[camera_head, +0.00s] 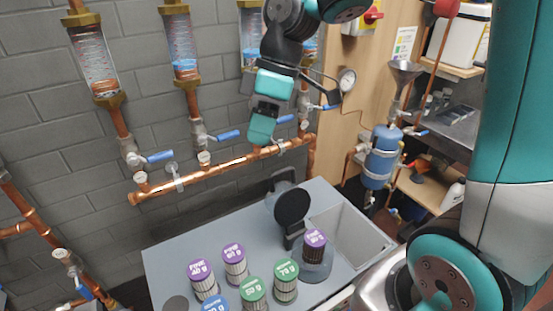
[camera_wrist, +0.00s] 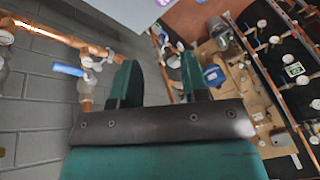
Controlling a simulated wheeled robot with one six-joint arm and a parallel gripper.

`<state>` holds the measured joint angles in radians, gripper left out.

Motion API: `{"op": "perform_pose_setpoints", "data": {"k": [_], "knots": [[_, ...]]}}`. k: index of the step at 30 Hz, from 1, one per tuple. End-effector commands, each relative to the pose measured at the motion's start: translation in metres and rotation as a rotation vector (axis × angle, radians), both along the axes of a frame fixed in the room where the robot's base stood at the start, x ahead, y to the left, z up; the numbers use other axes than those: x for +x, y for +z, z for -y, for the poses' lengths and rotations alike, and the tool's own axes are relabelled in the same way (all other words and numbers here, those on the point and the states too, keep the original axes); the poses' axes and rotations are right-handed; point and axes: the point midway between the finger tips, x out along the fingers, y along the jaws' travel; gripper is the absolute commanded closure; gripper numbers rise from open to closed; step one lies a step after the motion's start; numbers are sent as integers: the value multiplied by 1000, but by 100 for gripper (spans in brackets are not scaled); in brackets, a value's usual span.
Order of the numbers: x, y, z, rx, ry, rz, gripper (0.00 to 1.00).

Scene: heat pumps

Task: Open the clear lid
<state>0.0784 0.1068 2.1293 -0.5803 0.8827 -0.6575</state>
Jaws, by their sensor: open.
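I cannot make out a clear lid for certain in either view. A grey counter (camera_head: 180,248) stands below my arm, with an open-looking rectangular recess (camera_head: 350,232) at its right end. I cannot tell whether a see-through cover lies over it. My gripper (camera_head: 264,108) hangs above and behind the counter, in front of the copper pipes, apart from the counter top. In the wrist view, the two dark fingers of my gripper (camera_wrist: 161,82) stand apart with nothing between them.
Several capped filter cartridges (camera_head: 235,263) stand at the counter's front. A dark round disc (camera_head: 292,205) rises near the recess. A copper pipe (camera_head: 225,165) with blue-handled valves runs along the wall. A blue tank (camera_head: 380,158) stands at right. The counter's left back is clear.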

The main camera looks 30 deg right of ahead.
Motion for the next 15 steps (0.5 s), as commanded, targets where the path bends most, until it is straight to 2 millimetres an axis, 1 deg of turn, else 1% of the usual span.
{"op": "perform_pose_setpoints", "data": {"k": [1, 2, 3, 5, 6, 9, 12, 15], "knots": [[30, 0, 29, 7, 58, 13, 59], [44, -2, 45, 11, 105, 27, 59], [60, -6, 67, 18, 168, 47, 59], [80, -13, 99, 28, 253, 75, 59], [89, -19, 118, 35, 303, 92, 59], [104, -30, 156, 48, 400, 128, 59], [110, -38, 176, 56, 458, 149, 59], [111, -46, 180, 60, 480, 155, 59]]}}
